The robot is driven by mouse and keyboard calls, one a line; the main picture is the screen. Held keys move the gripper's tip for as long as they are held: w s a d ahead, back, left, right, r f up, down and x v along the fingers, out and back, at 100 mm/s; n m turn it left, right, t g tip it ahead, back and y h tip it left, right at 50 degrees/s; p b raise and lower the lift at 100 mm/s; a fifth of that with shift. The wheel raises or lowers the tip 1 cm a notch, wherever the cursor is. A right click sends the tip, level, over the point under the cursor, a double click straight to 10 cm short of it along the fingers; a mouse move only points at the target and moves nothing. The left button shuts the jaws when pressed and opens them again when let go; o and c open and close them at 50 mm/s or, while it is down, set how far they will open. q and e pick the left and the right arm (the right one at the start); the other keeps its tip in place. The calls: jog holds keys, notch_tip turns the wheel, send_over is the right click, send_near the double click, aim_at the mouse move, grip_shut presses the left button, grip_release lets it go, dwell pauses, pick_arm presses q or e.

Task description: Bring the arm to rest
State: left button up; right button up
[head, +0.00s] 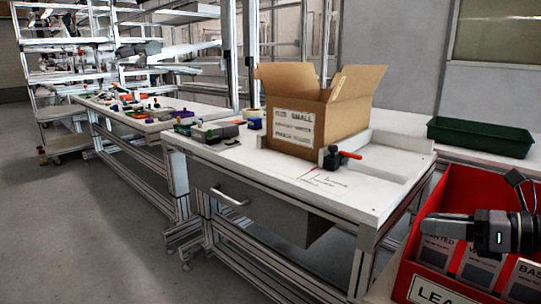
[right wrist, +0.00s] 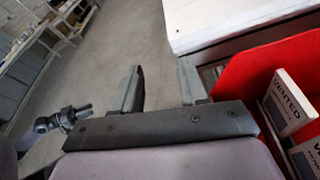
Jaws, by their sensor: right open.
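My right gripper (head: 428,228) is at the lower right of the head view, in front of and over the red bin (head: 468,185). In the right wrist view my right gripper (right wrist: 161,84) has its two fingers apart. Only bare floor and a white table edge show between and beyond them. Nothing is held. The red bin (right wrist: 270,75) is just right of the fingers in that view. My left gripper does not show in the head view.
The red bin holds several labelled boxes (head: 482,268). A workbench (head: 235,165) carries an open cardboard box (head: 340,112) and a red-handled clamp (head: 335,157). A green tray (head: 480,138) is at the back right. Grey floor (head: 75,225) is clear at left.

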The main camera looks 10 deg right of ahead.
jog(key=s+a+f+n+h, duration=0.2)
jog(key=s+a+f+n, duration=0.3)
jog(key=a+f+n, duration=0.5)
jog(key=s+a+f+n+t+h, duration=0.1)
jog(key=s+a+f+n+h, duration=0.35)
jog(key=n, duration=0.85)
jog(key=s+a+f+n, duration=0.5)
jog(key=a+f+n, duration=0.1)
jog(key=f+n, duration=0.55)
pick_arm(q)
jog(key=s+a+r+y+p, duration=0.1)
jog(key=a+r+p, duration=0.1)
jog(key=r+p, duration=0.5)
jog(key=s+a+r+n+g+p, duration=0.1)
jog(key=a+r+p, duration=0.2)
jog(key=p, duration=1.4)
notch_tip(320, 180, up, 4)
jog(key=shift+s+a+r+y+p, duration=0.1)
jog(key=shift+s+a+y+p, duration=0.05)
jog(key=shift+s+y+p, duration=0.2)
pick_arm(e)
jog(key=s+d+r+m+h, duration=0.1)
jog(key=s+d+r, duration=0.1)
jog(key=r, duration=0.5)
jog(key=s+d+r+m+g+h, duration=0.1)
jog(key=s+d+r, duration=0.1)
jog(key=r, duration=0.4)
jog(key=shift+s+d+r+g, duration=0.3)
jog(key=shift+s+r, duration=0.05)
